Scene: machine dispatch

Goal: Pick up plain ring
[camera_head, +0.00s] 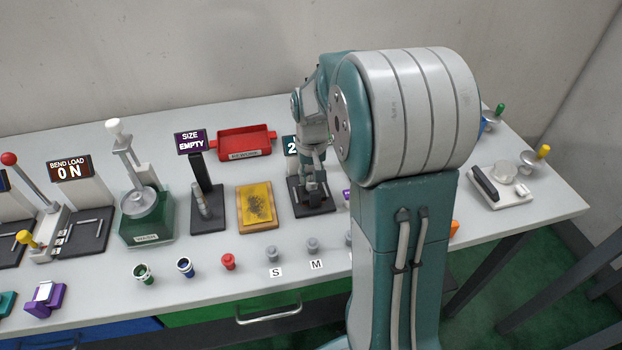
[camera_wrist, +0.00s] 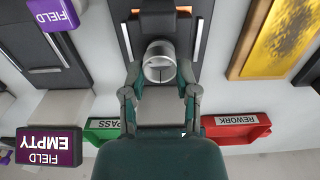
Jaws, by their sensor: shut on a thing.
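The plain ring (camera_wrist: 159,50) is a short silvery metal cylinder with a bright band, in the upper middle of the wrist view. My gripper (camera_wrist: 160,74) is shut on it, with one finger on each side. Behind the ring is a dark station plate (camera_wrist: 132,14) with two glowing orange strips. In the head view my gripper (camera_head: 315,187) points down over a dark station plate (camera_head: 325,208), below a sign showing a 2. There the ring is not clearly visible behind the fingers. I cannot tell whether the ring touches the plate.
A red REWORK tray (camera_head: 246,142) stands behind to the left. A yellow pad in a wooden frame (camera_head: 256,206) is left of the station, beside the SIZE EMPTY post (camera_head: 205,187). In the wrist view a green PASS tray (camera_wrist: 103,130) and a purple FIELD EMPTY sign (camera_wrist: 48,146) show.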

